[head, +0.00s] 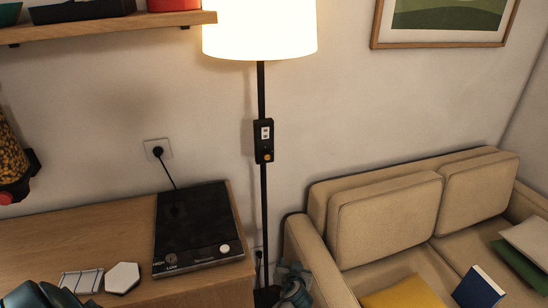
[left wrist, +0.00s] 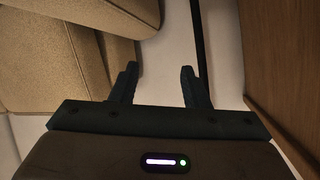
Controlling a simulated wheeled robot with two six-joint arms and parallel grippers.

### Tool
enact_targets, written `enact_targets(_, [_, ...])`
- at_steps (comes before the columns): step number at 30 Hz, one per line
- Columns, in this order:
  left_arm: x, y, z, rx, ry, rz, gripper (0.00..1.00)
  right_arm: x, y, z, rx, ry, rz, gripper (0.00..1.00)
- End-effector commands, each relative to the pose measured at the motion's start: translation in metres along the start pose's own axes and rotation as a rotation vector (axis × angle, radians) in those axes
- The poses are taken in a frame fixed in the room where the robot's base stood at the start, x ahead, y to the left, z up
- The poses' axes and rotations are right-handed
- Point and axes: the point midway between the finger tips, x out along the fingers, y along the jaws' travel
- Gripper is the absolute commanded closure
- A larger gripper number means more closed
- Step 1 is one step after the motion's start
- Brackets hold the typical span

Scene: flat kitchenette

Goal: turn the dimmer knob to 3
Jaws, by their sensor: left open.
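A black dimmer box (head: 263,141) is fixed on the lamp's dark pole (head: 263,210). It has a pale panel in its upper part and a small orange knob (head: 268,156) low on its front. I cannot read any numbers or the knob's setting. The lampshade (head: 260,30) above is lit. My left gripper (head: 293,284) is low in the head view, just right of the pole and well below the box. In the left wrist view its fingers (left wrist: 160,85) are apart with nothing between them, and the pole (left wrist: 201,35) shows beyond the right finger. My right gripper is not in view.
A wooden counter (head: 100,230) with a black hotplate (head: 195,235) stands left of the pole. A beige sofa (head: 385,220) with cushions and a blue book (head: 478,288) stands right. A wooden shelf (head: 120,25) juts out at upper left. Wall beside the dimmer box is clear.

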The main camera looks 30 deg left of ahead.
Motion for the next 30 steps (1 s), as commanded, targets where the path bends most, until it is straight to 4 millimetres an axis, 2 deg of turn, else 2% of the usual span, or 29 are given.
enact_targets(1, [-0.014, -0.009, -0.064, -0.072, 0.091, -0.052, 0.58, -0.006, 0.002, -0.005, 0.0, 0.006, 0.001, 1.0])
enact_targets(3, [-0.036, -0.028, -0.132, -0.173, 0.201, -0.128, 0.58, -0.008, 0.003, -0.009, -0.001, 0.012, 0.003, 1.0])
enact_targets(6, [-0.071, -0.056, -0.205, -0.306, 0.332, -0.218, 0.58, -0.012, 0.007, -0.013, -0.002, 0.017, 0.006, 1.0])
enact_targets(9, [-0.1, -0.08, -0.25, -0.408, 0.427, -0.284, 0.58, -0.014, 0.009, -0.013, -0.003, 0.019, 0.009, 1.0])
enact_targets(12, [-0.118, -0.095, -0.273, -0.469, 0.481, -0.321, 0.58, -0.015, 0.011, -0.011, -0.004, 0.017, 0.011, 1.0])
enact_targets(16, [-0.121, -0.104, -0.285, -0.493, 0.504, -0.336, 0.58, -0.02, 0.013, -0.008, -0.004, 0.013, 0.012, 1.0])
enact_targets(20, [-0.107, -0.113, -0.293, -0.488, 0.506, -0.337, 0.58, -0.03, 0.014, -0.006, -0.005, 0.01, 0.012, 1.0])
enact_targets(30, [-0.054, -0.138, -0.316, -0.487, 0.502, -0.336, 0.58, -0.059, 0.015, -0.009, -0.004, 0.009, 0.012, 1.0])
